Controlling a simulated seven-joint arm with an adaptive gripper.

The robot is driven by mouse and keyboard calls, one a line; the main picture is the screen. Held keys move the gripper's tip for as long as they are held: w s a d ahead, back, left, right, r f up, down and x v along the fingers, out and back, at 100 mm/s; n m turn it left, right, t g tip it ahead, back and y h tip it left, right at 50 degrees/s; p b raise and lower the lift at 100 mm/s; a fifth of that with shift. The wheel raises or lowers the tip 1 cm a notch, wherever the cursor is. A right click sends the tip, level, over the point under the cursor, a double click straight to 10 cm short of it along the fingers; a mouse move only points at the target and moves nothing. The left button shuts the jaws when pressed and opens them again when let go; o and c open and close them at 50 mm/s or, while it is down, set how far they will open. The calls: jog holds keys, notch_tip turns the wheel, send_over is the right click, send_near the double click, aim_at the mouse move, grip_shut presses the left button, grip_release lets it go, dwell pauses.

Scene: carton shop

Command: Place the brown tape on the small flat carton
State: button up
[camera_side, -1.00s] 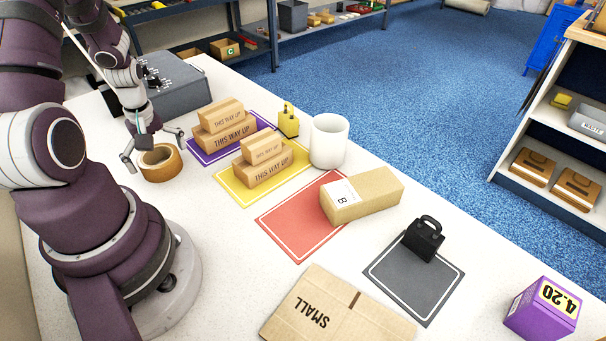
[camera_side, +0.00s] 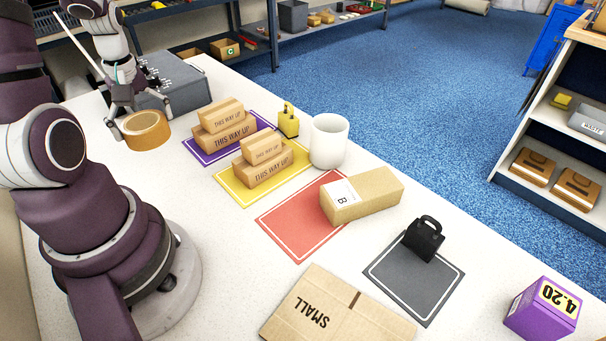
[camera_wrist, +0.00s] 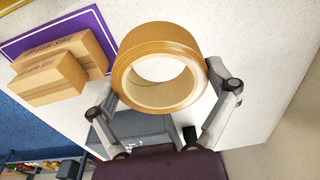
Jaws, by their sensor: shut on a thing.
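The brown tape (camera_side: 147,130) is a wide ring roll, held above the white table at the back left. My gripper (camera_side: 141,118) is shut on it, with a finger on either side of its outer face. In the wrist view the tape (camera_wrist: 160,48) fills the upper middle, between the two fingertips of my gripper (camera_wrist: 166,98). The small flat carton (camera_side: 335,308), marked SMALL, lies flat at the front edge of the side view, well apart from the tape. Nothing is seen lying on it.
Stacked boxes sit on purple (camera_side: 199,153) and yellow (camera_side: 232,190) mats. A yellow bottle (camera_side: 288,122), white cup (camera_side: 329,140), long carton (camera_side: 364,194), black weight (camera_side: 423,238) and purple box (camera_side: 541,310) stand farther along. A grey case (camera_side: 176,87) is behind my gripper.

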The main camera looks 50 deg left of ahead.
jog(key=w+d+r+m, duration=0.2)
jog(key=w+d+m, duration=0.7)
jog(key=w+m, duration=0.1)
jog(key=m+h, duration=0.3)
jog(key=m, duration=2.1)
send_over(325, 315)
jog(key=f, duration=0.2)
jog(key=shift+s+a+f, duration=0.15)
jog(key=shift+a+f, duration=0.05)
jog(key=shift+f, duration=0.1)
notch_tip(325, 315, down, 6)
jog(key=shift+f, duration=0.1)
